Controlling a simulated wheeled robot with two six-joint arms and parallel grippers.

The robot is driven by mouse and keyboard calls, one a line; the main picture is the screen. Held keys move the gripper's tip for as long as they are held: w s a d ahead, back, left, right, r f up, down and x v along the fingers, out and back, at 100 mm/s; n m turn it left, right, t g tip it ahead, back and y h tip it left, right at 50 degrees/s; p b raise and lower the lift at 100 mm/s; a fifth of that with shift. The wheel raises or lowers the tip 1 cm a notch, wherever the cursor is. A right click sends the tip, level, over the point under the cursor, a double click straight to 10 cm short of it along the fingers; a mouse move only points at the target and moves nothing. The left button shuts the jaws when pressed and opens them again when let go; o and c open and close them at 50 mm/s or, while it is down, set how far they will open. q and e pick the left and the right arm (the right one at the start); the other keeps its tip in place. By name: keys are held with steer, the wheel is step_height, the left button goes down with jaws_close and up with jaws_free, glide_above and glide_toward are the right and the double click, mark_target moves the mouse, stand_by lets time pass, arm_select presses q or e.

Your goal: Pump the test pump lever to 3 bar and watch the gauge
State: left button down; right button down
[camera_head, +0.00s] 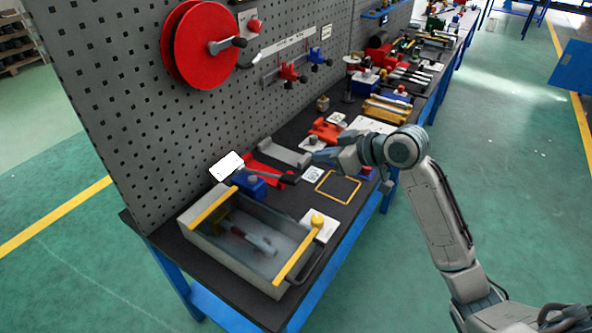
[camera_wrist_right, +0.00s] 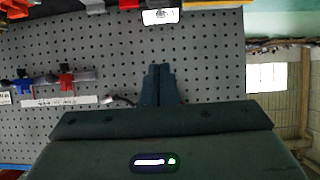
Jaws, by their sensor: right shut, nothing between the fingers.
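The test pump appears to be the blue block (camera_head: 249,184) near the front of the bench. A lever with a black grip (camera_head: 288,179) extends from it to the right. A white, glowing panel (camera_head: 227,166) beside it may be the gauge; I cannot read any value. A similar bright panel (camera_wrist_right: 161,16) shows at the top of the right wrist view. My right gripper (camera_head: 318,157) is shut and empty, above the bench, right of the lever grip and apart from it. Its closed fingers (camera_wrist_right: 158,84) show against the pegboard in the wrist view. My left gripper is out of view.
A grey box with yellow edges (camera_head: 190,232) stands at the bench's front end. A yellow outline (camera_head: 338,187) marks a bare patch. A red reel (camera_head: 207,45) hangs on the pegboard (camera_head: 110,100). Red and yellow tools crowd the bench further back.

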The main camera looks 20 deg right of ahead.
steer(key=p, duration=0.4)
glide_above(296, 178)
steer(key=f, duration=0.4)
steer(key=shift+w+a+f, duration=0.1)
steer(key=shift+w+a, duration=0.1)
steer(key=shift+w, duration=0.1)
steer(key=f, duration=0.1)
steer(key=f+p, duration=0.1)
steer(key=f, duration=0.1)
steer(key=shift+s+d+f, duration=0.2)
steer(key=shift+f, duration=0.05)
steer(key=shift+s+d+f, duration=0.2)
steer(key=shift+f, duration=0.2)
steer(key=shift+w+a+f, duration=0.1)
